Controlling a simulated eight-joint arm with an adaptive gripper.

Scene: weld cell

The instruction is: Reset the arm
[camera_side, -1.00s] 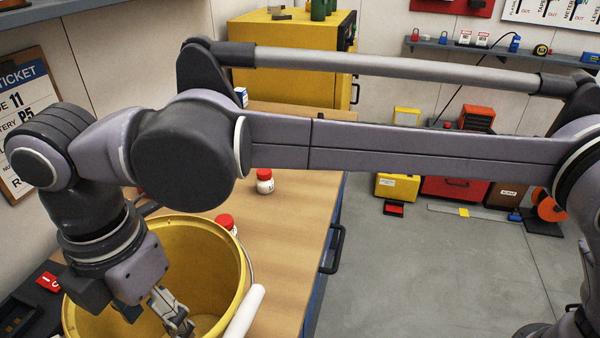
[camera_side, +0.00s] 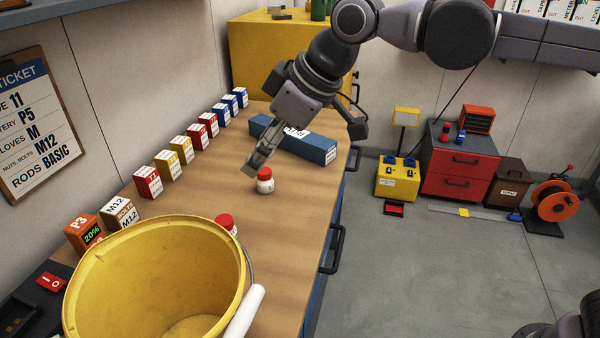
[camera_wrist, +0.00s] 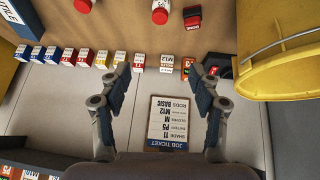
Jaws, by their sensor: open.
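My gripper (camera_side: 254,166) is raised above the wooden bench and tilted, with its fingers pointing down and to the left in the side view. Its fingertips appear just left of a white bottle with a red lid (camera_side: 265,184); I cannot tell the gap between them. In the wrist view my gripper (camera_wrist: 160,78) has its two fingers spread wide, with nothing between them. Beyond the fingers, the job ticket clipboard (camera_wrist: 168,125) hangs on the wall.
A yellow bucket (camera_side: 240,262) stands at the bench's near end, partly hiding a second red-lidded bottle (camera_side: 225,221). A row of small boxes (camera_side: 181,148) lines the wall side. A long blue box (camera_side: 318,149) lies behind my gripper. Open floor (camera_side: 420,270) is at right.

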